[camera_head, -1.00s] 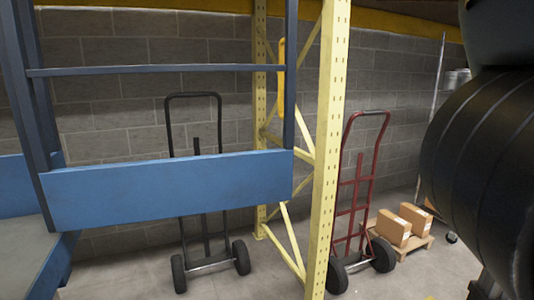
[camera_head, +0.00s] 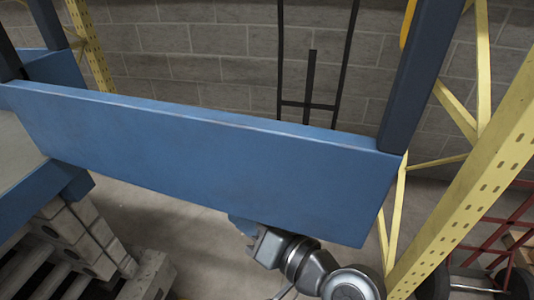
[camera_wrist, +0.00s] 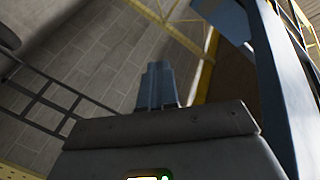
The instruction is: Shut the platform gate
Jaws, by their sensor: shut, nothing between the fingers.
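The platform gate has a blue lower panel (camera_head: 200,150), dark upright posts and a yellow handle (camera_head: 408,22) at its far right post. The gate stands out from the platform (camera_head: 15,165) at left, its free end near the yellow rack. A blue gate upright (camera_wrist: 275,80) runs down the right side in the wrist view. My gripper (camera_head: 241,224) is at the panel's lower edge in the head view, its tips partly hidden; I cannot tell whether it touches. In the wrist view my blue-grey fingers (camera_wrist: 158,85) are together and empty.
A yellow rack upright (camera_head: 470,195) stands close to the gate's right end. A black hand truck (camera_head: 310,85) is behind the gate, and a red one (camera_head: 500,235) is at right. Stacked pallets and blocks (camera_head: 75,235) lie at lower left. A block wall closes the back.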

